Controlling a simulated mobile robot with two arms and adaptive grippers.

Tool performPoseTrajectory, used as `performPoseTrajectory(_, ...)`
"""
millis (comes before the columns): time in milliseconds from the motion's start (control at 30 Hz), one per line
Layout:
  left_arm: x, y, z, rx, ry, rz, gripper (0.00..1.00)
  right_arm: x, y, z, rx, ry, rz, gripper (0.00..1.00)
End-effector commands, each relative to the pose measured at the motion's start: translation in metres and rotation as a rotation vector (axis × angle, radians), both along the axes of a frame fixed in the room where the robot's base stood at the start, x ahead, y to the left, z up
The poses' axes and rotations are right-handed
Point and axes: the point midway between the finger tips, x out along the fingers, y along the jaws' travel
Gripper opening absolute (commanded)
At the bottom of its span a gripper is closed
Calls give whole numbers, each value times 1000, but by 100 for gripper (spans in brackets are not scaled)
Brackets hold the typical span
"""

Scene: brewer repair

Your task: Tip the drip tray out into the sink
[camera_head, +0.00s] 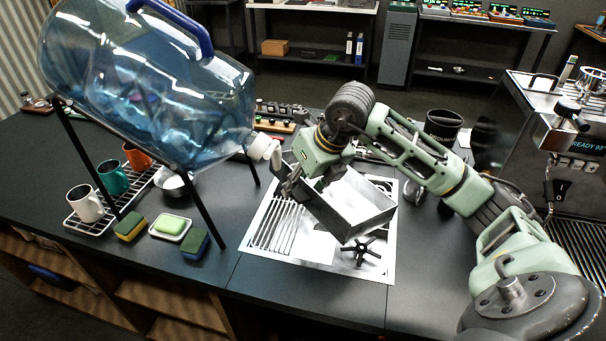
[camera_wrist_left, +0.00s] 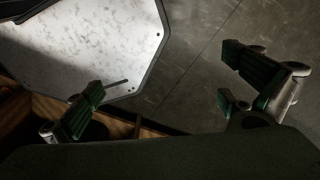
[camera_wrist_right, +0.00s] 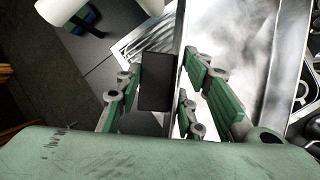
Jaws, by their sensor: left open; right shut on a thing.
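The drip tray (camera_head: 368,222) is a dark, open box with a pale inside. It hangs tilted over the white sink unit (camera_head: 388,272), hiding much of the basin. My right gripper (camera_head: 291,184) is shut on the tray's left end. In the right wrist view its fingers (camera_wrist_right: 160,82) close around a dark tab, beside the tray wall and its bright inside (camera_wrist_right: 245,45). I cannot tell whether liquid is in the tray. My left gripper (camera_wrist_left: 168,85) is open and empty, over the floor, outside the head view.
A large blue water bottle (camera_head: 150,90) lies on a black stand left of the sink. Mugs (camera_head: 85,203), sponges (camera_head: 130,226) and a soap dish (camera_head: 170,228) stand nearby. A black star-shaped piece (camera_head: 362,252) is at the sink's front. A coffee machine (camera_head: 545,110) stands right.

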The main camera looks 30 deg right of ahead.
Motion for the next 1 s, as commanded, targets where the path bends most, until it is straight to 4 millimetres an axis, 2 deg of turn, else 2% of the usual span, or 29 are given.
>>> performPoseTrajectory(67, 4, -8, -4, -10, -7, -2, 100, 0, 3, -9, -31, -1, 2, 0)
performPoseTrajectory(133, 5, -7, -6, -8, -9, -2, 100, 0, 5, -14, -58, -1, 2, 0)
performPoseTrajectory(333, 3, 22, -11, 26, -2, -4, 100, 0, 10, -27, -129, -1, 1, 0)
performPoseTrajectory(467, 2, 29, -13, 34, 0, -1, 100, 0, 12, -32, -161, -3, 1, 0)
performPoseTrajectory(1000, -1, 8, -15, 10, 3, 0, 100, 0, 13, -36, -185, -2, -1, 0)
